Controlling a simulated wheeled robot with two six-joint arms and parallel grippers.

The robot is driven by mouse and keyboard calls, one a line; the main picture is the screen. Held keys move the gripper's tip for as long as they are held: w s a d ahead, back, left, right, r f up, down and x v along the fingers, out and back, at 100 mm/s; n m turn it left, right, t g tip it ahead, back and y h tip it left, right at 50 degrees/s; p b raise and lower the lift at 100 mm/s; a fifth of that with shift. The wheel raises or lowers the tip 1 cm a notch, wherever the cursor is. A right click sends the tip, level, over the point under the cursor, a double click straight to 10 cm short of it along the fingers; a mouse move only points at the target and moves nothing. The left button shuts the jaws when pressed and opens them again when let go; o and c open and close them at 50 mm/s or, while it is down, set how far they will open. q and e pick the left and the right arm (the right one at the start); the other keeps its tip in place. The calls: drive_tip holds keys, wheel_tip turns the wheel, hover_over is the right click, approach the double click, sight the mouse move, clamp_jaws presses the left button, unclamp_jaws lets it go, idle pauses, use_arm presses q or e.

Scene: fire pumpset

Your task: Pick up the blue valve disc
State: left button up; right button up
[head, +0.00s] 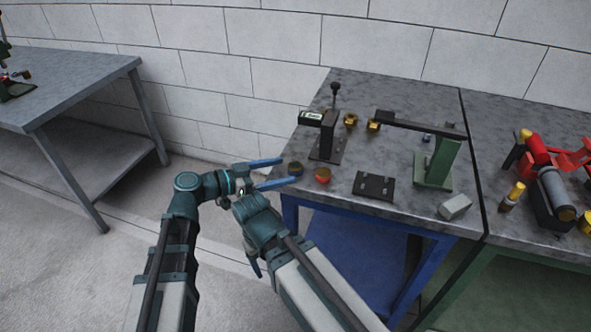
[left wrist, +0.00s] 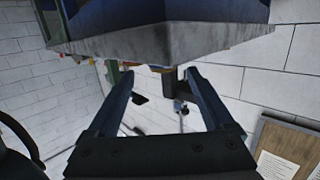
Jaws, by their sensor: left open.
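A small dark bluish disc with a yellowish top, which looks like the blue valve disc (head: 296,168), lies near the left front corner of the grey tabletop (head: 400,205). A red disc (head: 323,175) lies just right of it. My left gripper (head: 288,170) is open, its two blue fingers pointing right at the table corner, tips close to the bluish disc. I cannot tell whether they touch it. In the left wrist view the open fingers (left wrist: 158,75) have nothing clearly between them, and the disc cannot be made out. A dark blue piece, possibly my right gripper (head: 254,266), hangs below, mostly hidden.
A black stand with a lever (head: 327,135), a green bracket (head: 437,162), a black plate (head: 374,186) and a grey block (head: 454,206) stand on the table. Red pump parts (head: 550,165) are at the right. Another table (head: 75,85) stands at the far left, with open floor between.

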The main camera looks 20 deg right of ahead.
sight(289, 168)
use_arm(q)
drive_tip(key=shift+w+b+x, duration=0.2)
drive_tip(key=shift+b+x, duration=0.15)
drive_tip(key=shift+x, duration=2.25)
drive_tip(key=shift+a, duration=0.1)
clamp_jaws()
